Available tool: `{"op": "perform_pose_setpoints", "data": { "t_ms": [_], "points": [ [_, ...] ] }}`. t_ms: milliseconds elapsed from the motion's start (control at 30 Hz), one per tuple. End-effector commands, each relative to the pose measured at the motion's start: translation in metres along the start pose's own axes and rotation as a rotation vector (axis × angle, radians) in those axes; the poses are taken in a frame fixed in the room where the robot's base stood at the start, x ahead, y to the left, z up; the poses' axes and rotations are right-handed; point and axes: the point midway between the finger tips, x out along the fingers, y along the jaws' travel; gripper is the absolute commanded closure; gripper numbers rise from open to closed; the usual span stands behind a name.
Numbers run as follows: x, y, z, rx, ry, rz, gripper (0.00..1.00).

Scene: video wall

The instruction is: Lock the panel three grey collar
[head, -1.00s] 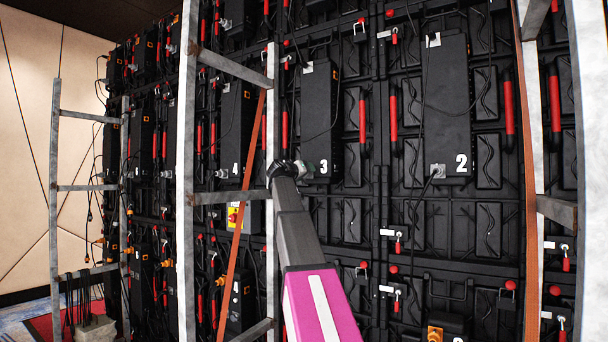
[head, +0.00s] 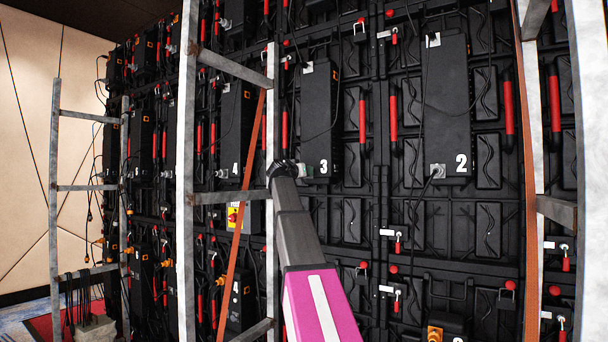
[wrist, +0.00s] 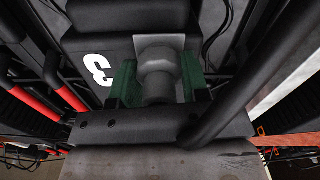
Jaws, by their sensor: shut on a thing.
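The panel three box (head: 319,118) is black with a white 3 near its lower edge; the 3 also shows in the wrist view. In the wrist view the grey collar (wrist: 157,75) is a stepped round connector on a light grey plate at the box's lower end. My gripper (wrist: 158,88) has green fingers on both sides of the collar and is shut on it. In the head view my gripper (head: 290,167) is small, at the lower left of box three, and my arm hides most of the collar. The collar's lock position cannot be told.
A grey metal ladder frame (head: 272,95) stands just left of my gripper, with an orange strap (head: 243,200) along it. Box two (head: 447,120) hangs to the right with its own grey connector (head: 437,172). Black cables hang near box three.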

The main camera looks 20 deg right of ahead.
Motion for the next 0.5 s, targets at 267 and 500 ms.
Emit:
{"op": "perform_pose_setpoints", "data": {
  "t_ms": [267,500],
  "points": [
    [0.0001,0.0007,0.0001,0.223,-0.001,0.000,0.82],
    [0.0000,0.0010,0.0002,0.360,-0.001,0.000,0.82]
  ]
}}
